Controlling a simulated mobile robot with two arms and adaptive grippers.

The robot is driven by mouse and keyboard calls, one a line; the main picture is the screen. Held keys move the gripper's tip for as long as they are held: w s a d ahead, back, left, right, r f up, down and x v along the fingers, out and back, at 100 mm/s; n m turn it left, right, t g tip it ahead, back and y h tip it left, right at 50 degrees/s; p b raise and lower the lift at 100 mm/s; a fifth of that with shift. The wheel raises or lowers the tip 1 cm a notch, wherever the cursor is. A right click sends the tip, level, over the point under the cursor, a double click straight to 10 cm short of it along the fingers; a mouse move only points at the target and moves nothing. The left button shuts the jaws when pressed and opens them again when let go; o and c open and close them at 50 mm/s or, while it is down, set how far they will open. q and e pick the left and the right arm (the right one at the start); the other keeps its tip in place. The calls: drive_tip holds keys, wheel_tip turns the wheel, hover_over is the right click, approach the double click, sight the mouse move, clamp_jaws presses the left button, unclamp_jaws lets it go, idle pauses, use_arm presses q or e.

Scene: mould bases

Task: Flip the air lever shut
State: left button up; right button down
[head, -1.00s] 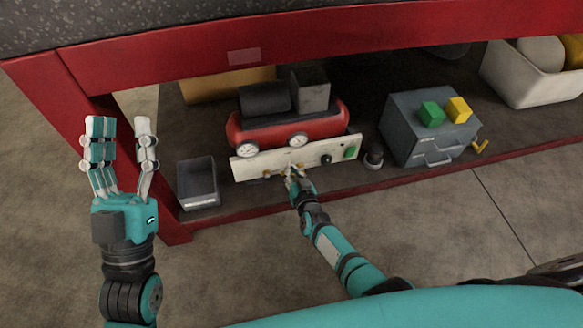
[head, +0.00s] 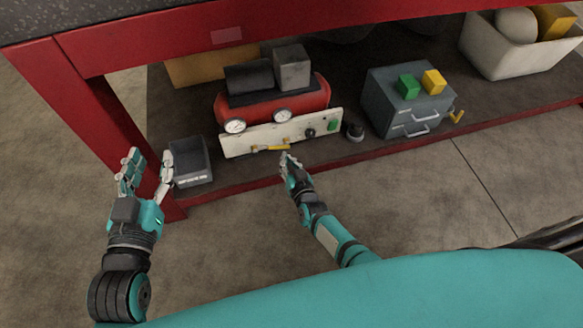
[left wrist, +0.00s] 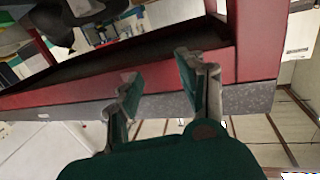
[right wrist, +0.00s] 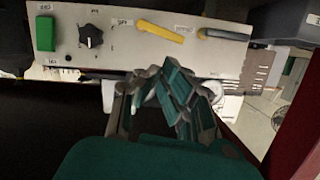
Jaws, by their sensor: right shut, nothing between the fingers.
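The white control panel (head: 235,145) stands in front of a red air tank under the bench. A yellow lever (head: 278,147) lies sideways along the panel's lower edge; it also shows in the right wrist view (right wrist: 160,31). Beside it there is a grey lever with a yellow end (right wrist: 224,34), also lying roughly along the panel. I cannot read their labels surely. My right gripper (head: 287,159) is shut and empty, just in front of the panel and apart from the levers; its fingers (right wrist: 165,88) show below them in the right wrist view. My left gripper (head: 150,162) is open and empty.
The panel also has a black knob (right wrist: 91,36) and a green switch (right wrist: 45,34). A dark bin (head: 191,163) stands left, a grey drawer cabinet (head: 385,105) with coloured blocks right. The red shelf edge (head: 400,148) and bench leg (head: 95,115) border the space.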

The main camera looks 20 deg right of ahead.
use_arm(q)
drive_tip(key=shift+s+a+f+g, duration=0.15)
drive_tip(key=shift+s+f+g, duration=0.25)
drive_tip(key=shift+f, duration=0.15)
drive_tip(key=shift+s+a+f+g, duration=0.1)
drive_tip(key=shift+s+f+g, duration=0.15)
drive_tip(key=shift+f+g, duration=0.25)
use_arm(e)
drive_tip(key=shift+s+r, duration=0.1)
drive_tip(key=shift+s, duration=0.55)
